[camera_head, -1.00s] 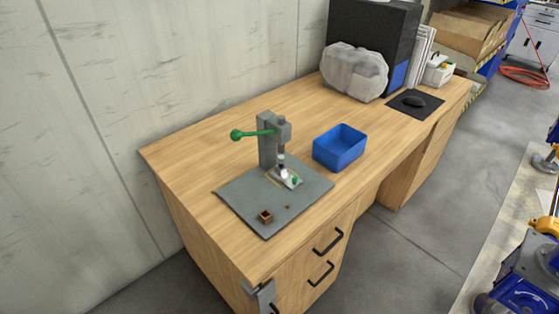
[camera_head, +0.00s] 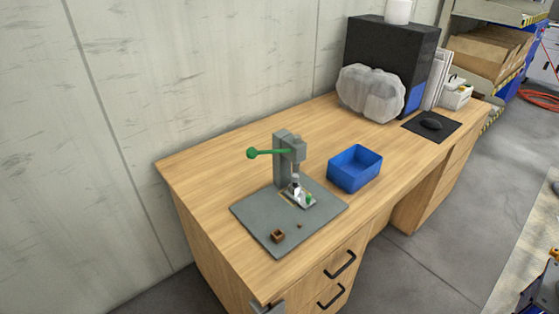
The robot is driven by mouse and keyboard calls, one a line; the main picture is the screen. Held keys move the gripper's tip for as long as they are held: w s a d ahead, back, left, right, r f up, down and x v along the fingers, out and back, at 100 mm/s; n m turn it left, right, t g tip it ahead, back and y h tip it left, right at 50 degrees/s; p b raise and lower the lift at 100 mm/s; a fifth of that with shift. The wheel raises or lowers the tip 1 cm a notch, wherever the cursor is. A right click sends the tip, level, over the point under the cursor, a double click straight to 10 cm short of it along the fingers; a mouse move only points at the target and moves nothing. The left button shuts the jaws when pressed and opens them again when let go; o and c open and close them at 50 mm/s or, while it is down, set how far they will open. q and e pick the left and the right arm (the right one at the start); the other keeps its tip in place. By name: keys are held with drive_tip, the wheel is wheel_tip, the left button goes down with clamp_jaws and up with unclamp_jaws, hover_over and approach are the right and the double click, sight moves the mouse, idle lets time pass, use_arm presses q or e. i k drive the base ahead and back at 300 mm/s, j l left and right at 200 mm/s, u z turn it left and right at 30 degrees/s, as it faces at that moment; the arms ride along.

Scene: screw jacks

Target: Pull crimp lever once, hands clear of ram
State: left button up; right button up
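The crimp press (camera_head: 283,168) is a grey column with an overhanging head, standing on a grey base plate (camera_head: 268,228) on the wooden desk. Its green crimp lever (camera_head: 270,152) sticks out to the left, about level, with a round green knob (camera_head: 252,154) at its end. The ram (camera_head: 296,170) points down from the head. Under it sits a small light fixture (camera_head: 299,197) with a white and a green part; its details are too small to tell. Neither gripper shows in view, and nothing touches the lever or ram.
A small brown box (camera_head: 277,236) and a tiny brown piece (camera_head: 299,226) lie on the plate's front part. A blue bin (camera_head: 355,168) stands right of the press. A translucent bag (camera_head: 371,93), black cabinet (camera_head: 391,55) and mouse (camera_head: 431,124) are farther back. The desk's left is clear.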

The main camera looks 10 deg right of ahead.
sight(252, 153)
drive_tip(key=l+u, duration=0.1)
drive_tip(key=u, duration=0.75)
drive_tip(key=l+u, duration=0.4)
drive_tip(key=k+l+u, duration=0.1)
drive_tip(key=l+u, duration=0.35)
drive_tip(key=k+l+u, duration=0.2)
drive_tip(key=l+u, duration=0.2)
drive_tip(key=k+l, duration=0.2)
drive_tip(key=l, duration=0.25)
drive_tip(key=k+l+u, duration=0.1)
drive_tip(key=l, duration=0.3)
drive_tip(key=k+l, duration=0.35)
drive_tip(key=l+u, duration=0.05)
